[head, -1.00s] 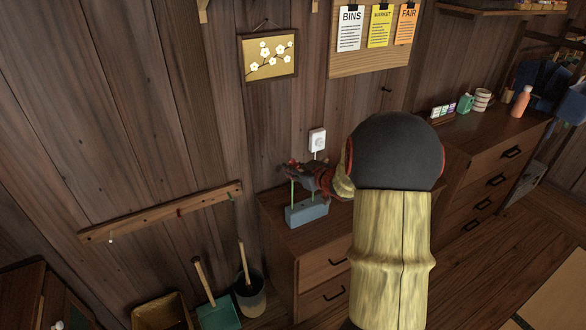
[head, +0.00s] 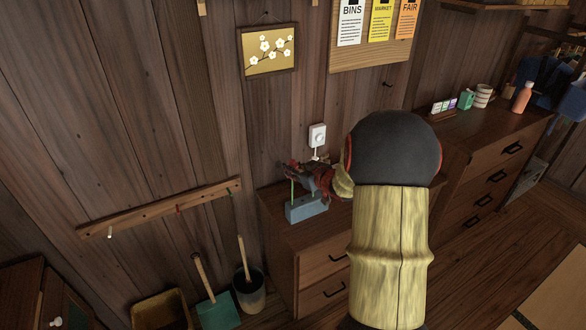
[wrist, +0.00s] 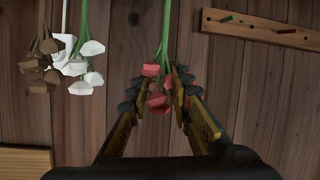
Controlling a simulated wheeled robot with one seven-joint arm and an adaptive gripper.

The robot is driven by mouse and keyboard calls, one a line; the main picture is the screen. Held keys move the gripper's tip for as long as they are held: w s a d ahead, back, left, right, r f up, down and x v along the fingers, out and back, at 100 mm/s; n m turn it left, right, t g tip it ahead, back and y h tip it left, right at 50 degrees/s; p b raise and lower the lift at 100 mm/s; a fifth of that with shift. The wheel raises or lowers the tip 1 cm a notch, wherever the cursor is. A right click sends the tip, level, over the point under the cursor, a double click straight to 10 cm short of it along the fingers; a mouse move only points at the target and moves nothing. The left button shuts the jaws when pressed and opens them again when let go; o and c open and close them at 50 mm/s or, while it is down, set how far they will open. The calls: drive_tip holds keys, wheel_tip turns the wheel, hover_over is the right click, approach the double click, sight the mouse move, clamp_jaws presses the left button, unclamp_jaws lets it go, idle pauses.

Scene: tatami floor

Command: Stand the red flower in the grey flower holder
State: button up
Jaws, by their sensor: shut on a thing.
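The grey flower holder (head: 308,210) stands on the dresser top near its left end. My gripper (head: 297,169) is above it. In the wrist view my gripper (wrist: 160,82) is shut on the red flower (wrist: 157,101), with the bloom between the fingers. The wrist picture looks upside down, so the bloom points down and the green stem up there. In the head view a green stem (head: 292,190) runs from the gripper down to the holder's left part. I cannot tell whether its lower end is in a hole. The holder's far side is partly hidden.
White flowers (wrist: 84,62) and a brown flower (wrist: 42,62) are close beside the red one in the wrist view. A white wall box (head: 317,135) is behind the gripper. A peg rail (head: 160,208) is on the wall at left. My arm hides part of the dresser (head: 318,238).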

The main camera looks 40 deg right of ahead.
drive_tip(key=shift+f+b, duration=0.4)
drive_tip(key=shift+f, duration=0.4)
drive_tip(key=o, duration=0.9)
drive_tip(key=shift+o, duration=0.2)
drive_tip(key=v, duration=1.2)
